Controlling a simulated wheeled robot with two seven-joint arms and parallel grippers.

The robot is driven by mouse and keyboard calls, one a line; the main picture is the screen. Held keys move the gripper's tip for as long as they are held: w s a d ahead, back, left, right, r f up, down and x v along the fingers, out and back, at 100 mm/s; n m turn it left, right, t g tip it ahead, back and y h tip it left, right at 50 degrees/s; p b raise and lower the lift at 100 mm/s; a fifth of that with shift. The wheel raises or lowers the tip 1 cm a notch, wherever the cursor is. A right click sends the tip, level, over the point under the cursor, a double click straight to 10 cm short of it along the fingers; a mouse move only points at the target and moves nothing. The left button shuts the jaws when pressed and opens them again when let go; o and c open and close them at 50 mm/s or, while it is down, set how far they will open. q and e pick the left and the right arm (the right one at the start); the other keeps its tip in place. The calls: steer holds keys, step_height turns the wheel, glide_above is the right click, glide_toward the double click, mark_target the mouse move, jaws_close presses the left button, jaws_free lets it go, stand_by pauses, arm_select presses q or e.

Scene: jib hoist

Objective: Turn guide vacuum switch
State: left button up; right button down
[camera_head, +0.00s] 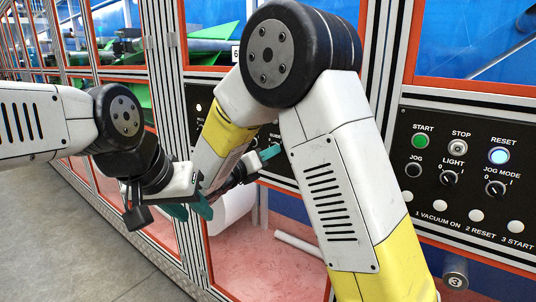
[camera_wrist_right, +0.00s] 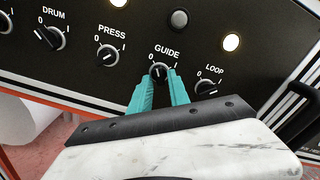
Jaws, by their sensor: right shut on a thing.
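The guide vacuum switch (camera_wrist_right: 158,71) is a small black knob under the word GUIDE, with 0 and I marks, on the black panel in the right wrist view. My right gripper (camera_wrist_right: 160,80) has its two teal fingers on either side of this knob and is shut on it. The fingers partly cover the knob, and I cannot tell its exact setting. In the head view my right gripper (camera_head: 268,153) reaches the panel behind my raised right arm. My left gripper (camera_head: 190,209) hangs low at centre left, away from the panel; its finger opening is unclear.
In the wrist view, DRUM (camera_wrist_right: 54,38), PRESS (camera_wrist_right: 108,55) and LOOP (camera_wrist_right: 206,87) knobs sit beside GUIDE, and a lit lamp (camera_wrist_right: 231,42) is above. A button panel (camera_head: 466,165) stands at right. A black handle (camera_wrist_right: 300,100) lies close right. Grey floor is free at lower left.

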steer(key=shift+n, duration=1.1)
steer(key=c, duration=1.5)
jaws_free()
